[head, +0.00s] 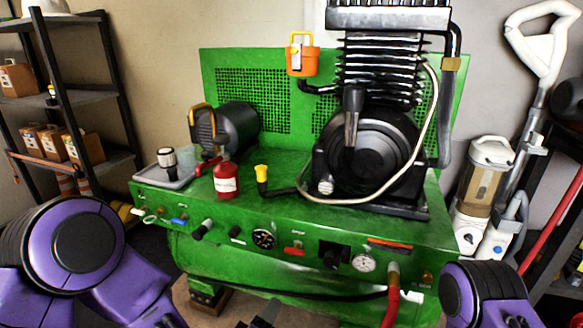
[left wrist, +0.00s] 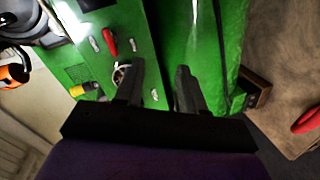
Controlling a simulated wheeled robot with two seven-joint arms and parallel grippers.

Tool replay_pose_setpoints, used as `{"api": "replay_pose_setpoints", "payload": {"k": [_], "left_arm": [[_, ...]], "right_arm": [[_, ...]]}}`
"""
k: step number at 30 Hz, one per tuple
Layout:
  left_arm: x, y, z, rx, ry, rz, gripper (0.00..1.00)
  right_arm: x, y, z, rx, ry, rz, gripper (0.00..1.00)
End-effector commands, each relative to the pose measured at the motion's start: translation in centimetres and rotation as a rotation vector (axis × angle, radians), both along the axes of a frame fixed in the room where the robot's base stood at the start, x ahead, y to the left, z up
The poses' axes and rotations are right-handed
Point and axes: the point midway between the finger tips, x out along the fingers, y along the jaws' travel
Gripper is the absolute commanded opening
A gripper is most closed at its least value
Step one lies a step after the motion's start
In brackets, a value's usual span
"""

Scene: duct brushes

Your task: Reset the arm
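My left arm comes in from the left as purple and black links in the head view. My left gripper (head: 263,314) shows only in part at the bottom edge, in front of the green compressor (head: 330,230). In the left wrist view both dark fingers (left wrist: 158,88) stand apart, with only the green machine visible between them. Nothing is held there. My right arm shows as a purple and black part at the lower right of the head view. My right gripper is out of the picture.
On the compressor stand a red bottle (head: 226,180), a grey tray (head: 165,177) and a black pump. A shelf (head: 60,100) is at left. A white vacuum (head: 484,195) stands at right, near a red hose (head: 391,305).

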Motion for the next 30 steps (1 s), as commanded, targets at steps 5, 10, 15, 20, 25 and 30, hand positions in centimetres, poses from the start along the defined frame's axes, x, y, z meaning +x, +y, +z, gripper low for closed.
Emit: {"api": "replay_pose_setpoints", "payload": {"k": [5, 10, 15, 20, 25, 30], "left_arm": [[-6.5, 9.2, -11.6, 0.440, 0.346, 0.006, 0.39], [-14.3, 16.6, -17.8, 0.674, 0.638, -0.005, 0.39], [-21.3, 22.1, -20.6, 0.792, 0.857, 0.016, 0.39], [-26.6, 24.7, -20.0, 0.840, 0.987, 0.014, 0.39], [-26.2, 24.6, -14.1, 0.838, 0.977, 0.016, 0.39], [-26.2, 24.5, -8.2, 0.836, 0.976, 0.017, 0.39]], "right_arm": [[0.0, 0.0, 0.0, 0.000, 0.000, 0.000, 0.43], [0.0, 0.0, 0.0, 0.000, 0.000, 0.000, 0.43], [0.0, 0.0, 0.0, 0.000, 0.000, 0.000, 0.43], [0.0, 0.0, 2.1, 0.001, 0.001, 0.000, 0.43], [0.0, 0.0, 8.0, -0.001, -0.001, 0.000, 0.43], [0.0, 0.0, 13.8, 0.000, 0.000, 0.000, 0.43]]}}
